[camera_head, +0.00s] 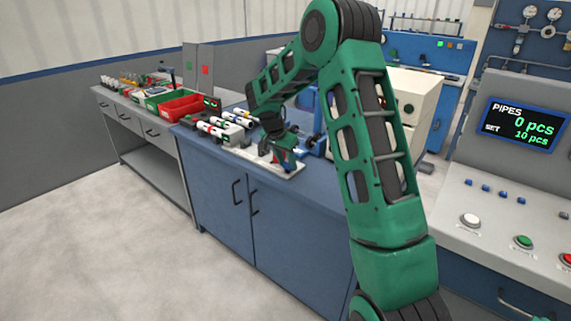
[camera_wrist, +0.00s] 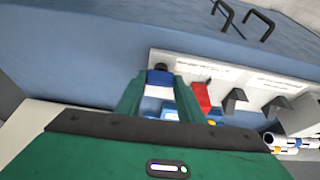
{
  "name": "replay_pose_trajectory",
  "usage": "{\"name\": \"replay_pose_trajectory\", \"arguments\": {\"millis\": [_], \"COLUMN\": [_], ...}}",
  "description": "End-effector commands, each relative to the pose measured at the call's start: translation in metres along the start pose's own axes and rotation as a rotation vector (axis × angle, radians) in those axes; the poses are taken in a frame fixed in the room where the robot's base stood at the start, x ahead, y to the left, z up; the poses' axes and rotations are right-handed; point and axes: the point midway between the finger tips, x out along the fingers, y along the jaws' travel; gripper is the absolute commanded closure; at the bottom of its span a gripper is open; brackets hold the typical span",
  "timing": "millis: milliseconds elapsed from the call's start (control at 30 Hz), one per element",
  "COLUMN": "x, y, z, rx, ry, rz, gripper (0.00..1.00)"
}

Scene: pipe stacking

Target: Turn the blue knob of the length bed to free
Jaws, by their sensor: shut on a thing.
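The length bed (camera_wrist: 222,71) is a long white plate with printed labels, grey V-shaped supports and a red block (camera_wrist: 202,96). In the head view the bed (camera_head: 288,172) lies on the blue cabinet top, partly hidden by my arm. The blue knob (camera_wrist: 160,76) shows at the near end of the bed in the wrist view, between my green fingers. My gripper (camera_wrist: 158,92) is shut on the knob. In the head view my gripper (camera_head: 279,150) points down at the bed; the knob is too hidden there to make out. I cannot read the knob's setting.
White pipes with coloured bands (camera_head: 213,127) lie left of the bed. A red bin (camera_head: 182,106) and a green bin (camera_head: 155,98) stand farther left. A panel display (camera_head: 521,124) at right reads "PIPES 0 pcs, SET 10 pcs". The cabinet's front edge is clear.

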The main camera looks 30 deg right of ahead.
Motion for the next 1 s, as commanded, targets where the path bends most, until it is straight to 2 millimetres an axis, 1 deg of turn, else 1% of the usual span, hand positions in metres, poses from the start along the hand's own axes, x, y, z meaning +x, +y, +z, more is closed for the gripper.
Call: {"name": "replay_pose_trajectory", "arguments": {"millis": [267, 1000], "x": [-0.0017, -0.0006], "y": [-0.0004, 0.0033], "z": [-0.0006, -0.0032], "rx": [-0.147, -0.789], "ry": [0.003, 0.005], "rz": [-0.067, -0.334], "gripper": [0.88, 0.88]}}
